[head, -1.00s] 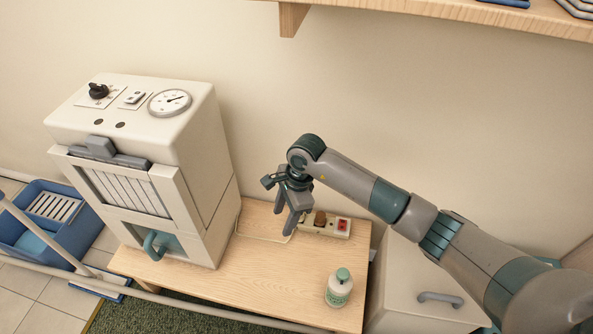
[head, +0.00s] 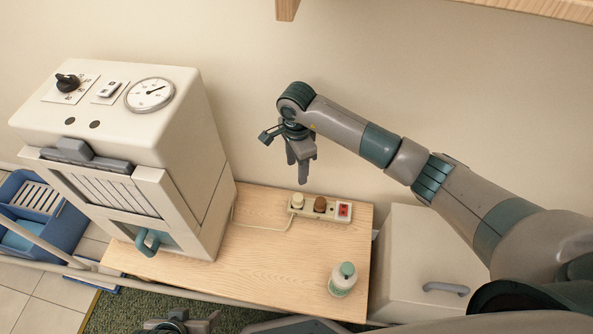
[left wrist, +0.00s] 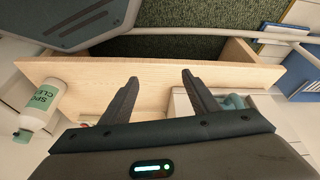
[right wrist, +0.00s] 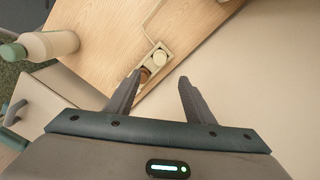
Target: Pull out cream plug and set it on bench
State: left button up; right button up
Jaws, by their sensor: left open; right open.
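The cream plug (head: 297,200) sits in the left socket of a power strip (head: 331,211) on the wooden bench (head: 260,265). A cream cord runs from it across the bench to the left. In the right wrist view the cream plug (right wrist: 160,57) lies ahead of the fingers. My right gripper (head: 299,178) is open and empty, above and behind the strip, with its fingers pointing down, apart from the plug. My left gripper (head: 184,322) is low at the front edge of the head view. In the left wrist view it is open and empty (left wrist: 160,77), facing the bench.
A brown plug (head: 320,204) and a red switch (head: 343,209) are beside the cream plug on the strip. A white bottle (head: 342,280) stands at the bench's front right. A large cream machine (head: 130,150) fills the left. The middle of the bench is clear.

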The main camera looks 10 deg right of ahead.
aim_at(296, 197)
pick_arm(q)
jog(key=shift+w+d+r+t+h+b, duration=0.1)
jog(key=shift+w+d+t+h+b, duration=0.15)
jog(key=shift+w+d+b, duration=0.3)
jog(key=shift+w+d+r+t+h+b, duration=0.15)
jog(key=shift+w+d+t+b, duration=0.2)
jog(key=shift+d, duration=0.25)
pick_arm(e)
notch_tip(296, 197, down, 17)
jog(key=shift+f, duration=0.2)
pick_arm(q)
jog(key=shift+s+f, duration=0.1)
jog(key=shift+f, duration=0.05)
pick_arm(e)
jog(key=c, duration=1.2)
pick_arm(q)
jog(key=shift+s, duration=0.1)
jog(key=shift+r+p, duration=0.3)
jog(key=shift+p, duration=0.1)
pick_arm(e)
jog(key=shift+r, duration=0.5)
pick_arm(q)
jog(key=shift+r+p, duration=0.5)
pick_arm(e)
jog(key=shift+r, duration=0.6)
pick_arm(q)
jog(key=shift+r+p, duration=1.8)
pick_arm(e)
jog(key=shift+r, duration=2.45)
